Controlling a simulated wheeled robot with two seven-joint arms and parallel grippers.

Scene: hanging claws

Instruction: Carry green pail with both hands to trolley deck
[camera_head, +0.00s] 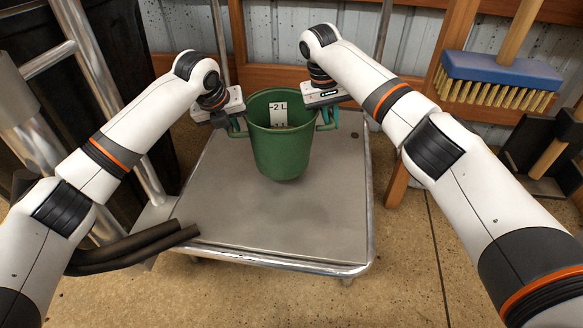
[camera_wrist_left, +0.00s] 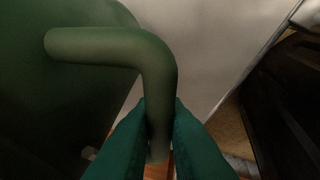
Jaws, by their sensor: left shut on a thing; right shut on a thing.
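The green pail (camera_head: 281,155) is upright between my two grippers in the head view, over the far part of the grey trolley deck (camera_head: 270,215). Whether its base touches the deck or hangs just above it I cannot tell. A white 2 L scale label shows on its inner wall. My left gripper (camera_head: 234,127) is shut on the pail's left side handle. In the left wrist view its green fingers (camera_wrist_left: 160,135) close around the bent handle (camera_wrist_left: 155,75). My right gripper (camera_head: 328,117) is shut on the pail's right side handle; its fingertips are partly hidden.
A blue-headed broom (camera_head: 500,72) leans at the upper right, with a dark dustpan (camera_head: 545,150) beside it. The trolley's metal push frame (camera_head: 120,100) rises on the left. The deck's near part is bare. A wooden rail and corrugated wall stand behind.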

